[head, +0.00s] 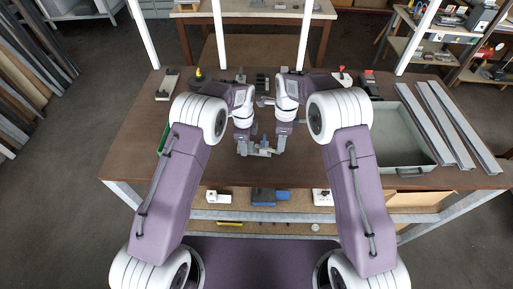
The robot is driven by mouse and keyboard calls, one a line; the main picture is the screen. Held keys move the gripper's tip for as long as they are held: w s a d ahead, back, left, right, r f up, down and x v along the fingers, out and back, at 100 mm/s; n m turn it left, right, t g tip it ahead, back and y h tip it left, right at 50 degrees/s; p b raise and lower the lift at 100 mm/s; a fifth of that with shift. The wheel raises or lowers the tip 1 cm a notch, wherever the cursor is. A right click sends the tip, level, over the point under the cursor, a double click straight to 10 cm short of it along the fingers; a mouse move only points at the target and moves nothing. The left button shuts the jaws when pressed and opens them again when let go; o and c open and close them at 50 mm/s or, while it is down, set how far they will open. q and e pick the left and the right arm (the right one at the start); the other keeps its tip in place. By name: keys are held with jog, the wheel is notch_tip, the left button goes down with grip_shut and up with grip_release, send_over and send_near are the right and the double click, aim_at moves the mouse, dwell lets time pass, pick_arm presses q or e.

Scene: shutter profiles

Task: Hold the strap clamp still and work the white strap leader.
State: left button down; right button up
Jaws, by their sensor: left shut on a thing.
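My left gripper (244,148) points down over the middle of the table, at the left end of a small grey piece with a blue part, which looks like the strap clamp (263,151). It is shut on this piece. My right gripper (279,146) points down at the right end of the same piece, very close to it. Whether its fingers are open or shut is too small to tell. I cannot make out the white strap leader; it may be hidden by the grippers or too small to see.
The brown table (130,150) holds a grey-green tray (424,160) at the right, with long grey profiles (455,125) beside it. Small tools and fixtures line the back edge. White posts rise behind. A shelf below the front edge holds a blue tool (268,196).

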aim_at(269, 148)
jog(key=shift+f, duration=2.5)
grip_shut()
